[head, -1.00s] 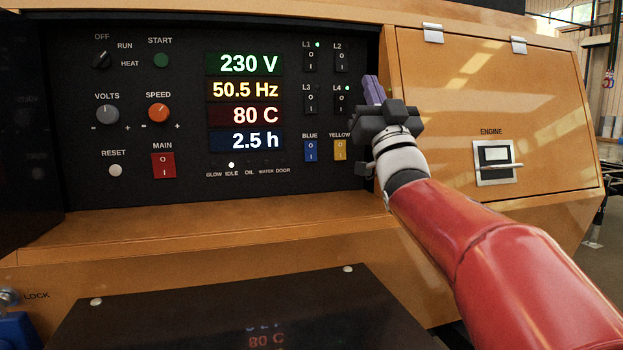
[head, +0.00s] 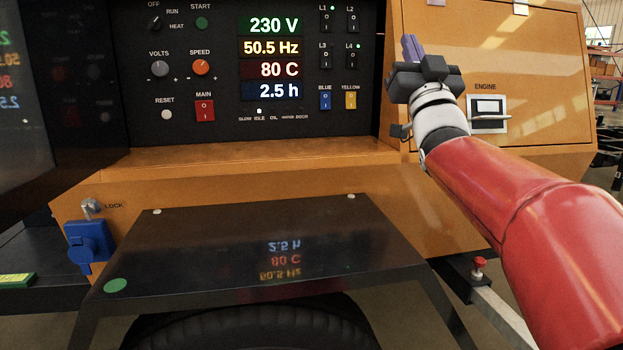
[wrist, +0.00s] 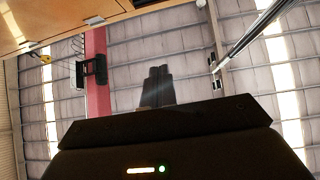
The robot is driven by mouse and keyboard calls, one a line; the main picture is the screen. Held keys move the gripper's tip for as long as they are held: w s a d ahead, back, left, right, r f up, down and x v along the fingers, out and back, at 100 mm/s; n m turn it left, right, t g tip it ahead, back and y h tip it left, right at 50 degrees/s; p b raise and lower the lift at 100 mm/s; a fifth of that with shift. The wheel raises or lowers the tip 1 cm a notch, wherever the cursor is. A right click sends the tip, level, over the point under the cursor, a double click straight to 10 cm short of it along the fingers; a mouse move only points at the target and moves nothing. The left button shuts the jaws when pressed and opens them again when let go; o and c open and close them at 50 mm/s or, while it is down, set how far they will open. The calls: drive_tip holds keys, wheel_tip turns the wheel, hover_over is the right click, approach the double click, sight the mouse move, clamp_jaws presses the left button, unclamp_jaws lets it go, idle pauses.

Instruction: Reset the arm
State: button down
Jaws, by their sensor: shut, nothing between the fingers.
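My gripper (head: 411,48) is shut with nothing in it. In the head view it points up and away at the right edge of the black control panel (head: 225,100), in front of the orange cabinet side. In the wrist view my gripper's fingers (wrist: 158,72) are together against the grey ceiling. My red arm reaches in from the lower right of the head view. It hides part of the cabinet below the engine door (head: 545,60).
A dark fender (head: 270,235) juts out below the panel, over a tyre (head: 255,330). A blue socket (head: 88,245) sits at the lower left under a lock. A drawbar with a red knob (head: 478,263) lies below my arm. An open dark door (head: 60,90) stands at the left.

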drive_tip(key=s+f+m+g+h+p, duration=0.1)
drive_tip(key=s+f+g+h+p, duration=0.15)
drive_tip(key=s+f+g, duration=0.55)
drive_tip(key=s+f+m+g+h+p, duration=0.2)
drive_tip(key=s+f+g+p, duration=0.15)
drive_tip(key=f, duration=0.75)
drive_tip(key=s+a+f+n+g+p, duration=0.1)
drive_tip(key=s+f+g+p, duration=0.3)
drive_tip(key=s+f+g, duration=0.5)
drive_tip(key=s+f, duration=0.6)
drive_tip(key=s, duration=0.3)
drive_tip(key=shift+s+a+f+n+g+y, duration=0.25)
drive_tip(key=shift+s+f+n+g+y, duration=0.05)
drive_tip(key=shift+f+n+g+y, duration=0.1)
drive_tip(key=shift+w+r, duration=0.1)
drive_tip(key=shift+r, duration=0.05)
